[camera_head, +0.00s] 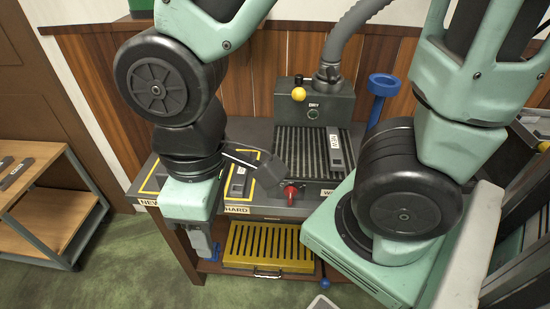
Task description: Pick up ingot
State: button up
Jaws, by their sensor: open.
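Several grey bars with pale labels could be the ingot. One bar (336,151) lies on the dark ribbed bed of the machine. Another bar (238,184) lies in a yellow-outlined area above the word HARD. My gripper (203,244) hangs at the front left edge of the bench, left of and lower in the picture than both bars. It is open, with no bar visible in it. My arm hides part of the bench's left side.
The machine (314,108) has a yellow knob and a hose. A red knob (290,190) and a dark angled part stand mid-bench. A blue funnel stand (384,86) is behind right. A yellow slotted tray (268,246) sits below. A wooden cart (60,215) with bars is left.

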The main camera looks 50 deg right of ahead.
aim_at(336, 158)
jog(key=l+z, duration=0.15)
jog(key=z, duration=0.3)
jog(key=k+l+z, duration=0.1)
jog(key=z, duration=0.35)
jog(key=l+z, duration=0.3)
jog(key=z, duration=0.15)
